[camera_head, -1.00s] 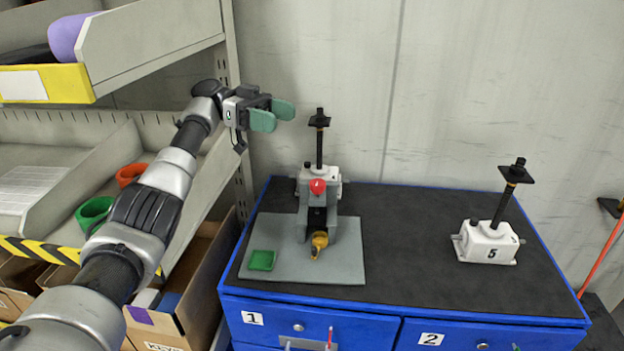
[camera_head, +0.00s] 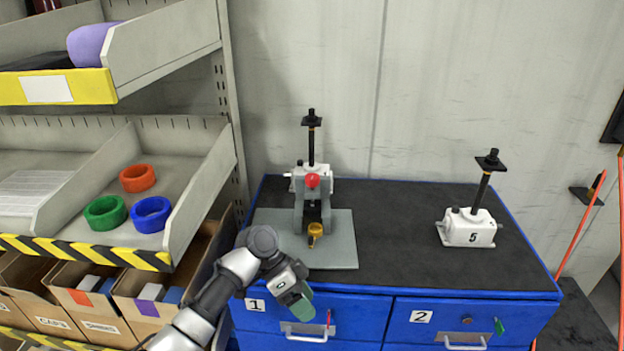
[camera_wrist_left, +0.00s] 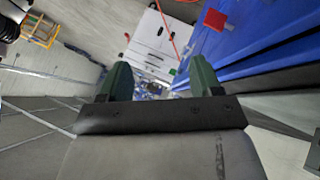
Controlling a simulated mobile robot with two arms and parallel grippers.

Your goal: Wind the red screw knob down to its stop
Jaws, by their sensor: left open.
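The red screw knob (camera_head: 312,180) sits at the top of a grey fixture (camera_head: 299,215) on a light grey base plate (camera_head: 340,250). A small yellow-orange part (camera_head: 315,231) is low at the front of the fixture. My left gripper (camera_head: 300,306) is open and in front of the cabinet's drawer face, lower than the knob and nearer to me. In the left wrist view its two green fingers (camera_wrist_left: 160,80) are apart with nothing held between them. The knob is not visible in that view. My left arm covers the plate's front left part. My right gripper is not in view.
A white jack with a black screw (camera_head: 311,140) stands behind the fixture. Another, marked 5 (camera_head: 470,230), stands at the right. The blue cabinet's dark top (camera_head: 390,240) is clear between them. A shelf with colored rings (camera_head: 150,214) is at the left.

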